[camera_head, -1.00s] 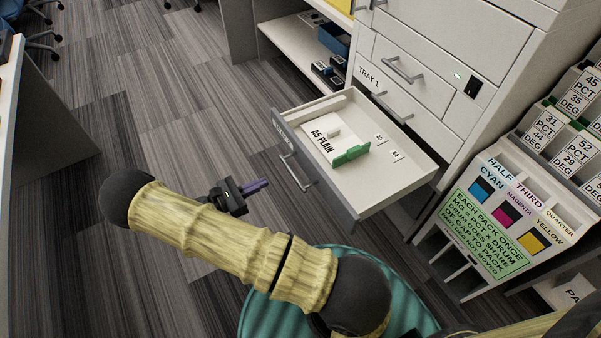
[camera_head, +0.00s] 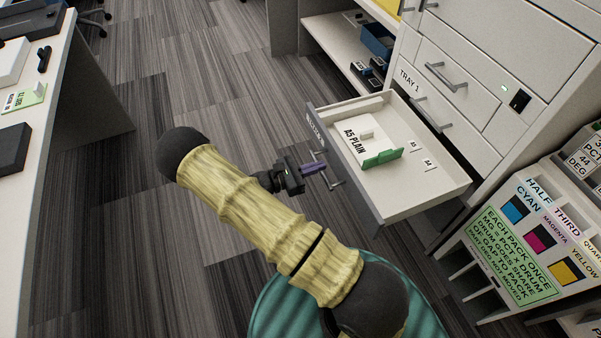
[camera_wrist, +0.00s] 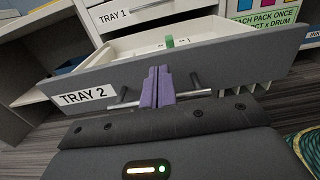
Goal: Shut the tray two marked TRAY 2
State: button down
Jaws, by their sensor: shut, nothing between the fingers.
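The tray marked TRAY 2 (camera_head: 440,187) stands pulled out of the white cabinet, with a grey front panel that carries a bar handle (camera_head: 337,184). Its label (camera_wrist: 83,97) reads TRAY 2 in the wrist view. A white block marked A5 PLAIN (camera_head: 372,141) and a green guide (camera_head: 382,157) sit inside it. My gripper (camera_head: 318,167) is shut and empty, its purple fingertips (camera_wrist: 157,84) at the tray front by the handle. In the wrist view the fingers overlap the middle of the handle bar; I cannot tell whether they touch it or the panel.
A closed drawer marked TRAY 1 (camera_head: 425,104) is above the tray. A stand with colour packs (camera_head: 530,235) is right of the tray. A desk (camera_head: 62,100) is at the left. Open floor (camera_head: 200,110) lies between desk and cabinet.

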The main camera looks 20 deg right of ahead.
aim_at(340, 159)
jog(key=d, duration=0.4)
jog(key=shift+d+b, duration=0.3)
jog(key=shift+b, duration=0.1)
jog(key=shift+w+d, duration=0.1)
jog(key=shift+d, duration=0.1)
